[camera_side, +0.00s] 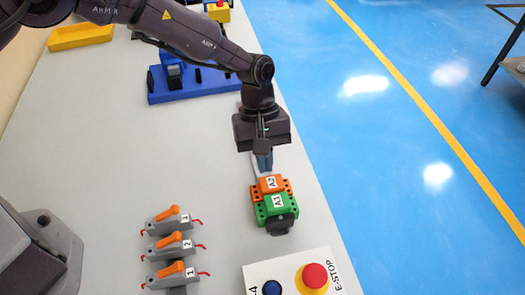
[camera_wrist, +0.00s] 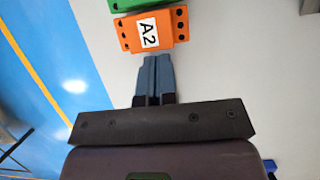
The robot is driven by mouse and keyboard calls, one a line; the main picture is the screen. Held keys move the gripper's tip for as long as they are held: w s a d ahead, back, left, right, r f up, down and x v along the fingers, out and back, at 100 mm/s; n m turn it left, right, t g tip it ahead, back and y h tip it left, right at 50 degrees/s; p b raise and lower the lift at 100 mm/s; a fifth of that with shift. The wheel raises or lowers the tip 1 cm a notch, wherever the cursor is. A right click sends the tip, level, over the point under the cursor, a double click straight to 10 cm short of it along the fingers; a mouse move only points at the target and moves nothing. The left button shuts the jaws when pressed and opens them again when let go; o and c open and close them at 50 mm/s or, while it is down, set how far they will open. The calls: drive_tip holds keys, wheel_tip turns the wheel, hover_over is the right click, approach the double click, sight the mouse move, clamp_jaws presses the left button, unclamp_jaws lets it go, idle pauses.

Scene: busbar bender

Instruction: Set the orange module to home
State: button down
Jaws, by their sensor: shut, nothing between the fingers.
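The orange module (camera_side: 283,186), labelled A2, sits on the grey table right behind a green module (camera_side: 280,207) labelled A1, the two lying side by side. In the wrist view the orange module (camera_wrist: 166,34) lies just beyond my fingertips, with part of the green module (camera_wrist: 125,4) at the top edge. My gripper (camera_side: 264,168) is shut and empty, pointing down close to the far side of the orange module. In the wrist view my gripper (camera_wrist: 157,60) shows its two fingers together. Whether the fingertips touch the module I cannot tell.
Several numbered switches with orange levers (camera_side: 174,242) stand at the front left. An E-stop box (camera_side: 255,270) is at the front. A blue fixture (camera_side: 190,82) and a yellow tray (camera_side: 80,36) are farther back. The table's right edge runs close beside the modules; the middle-left is clear.

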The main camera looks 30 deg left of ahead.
drive_tip(key=shift+s+d, duration=0.75)
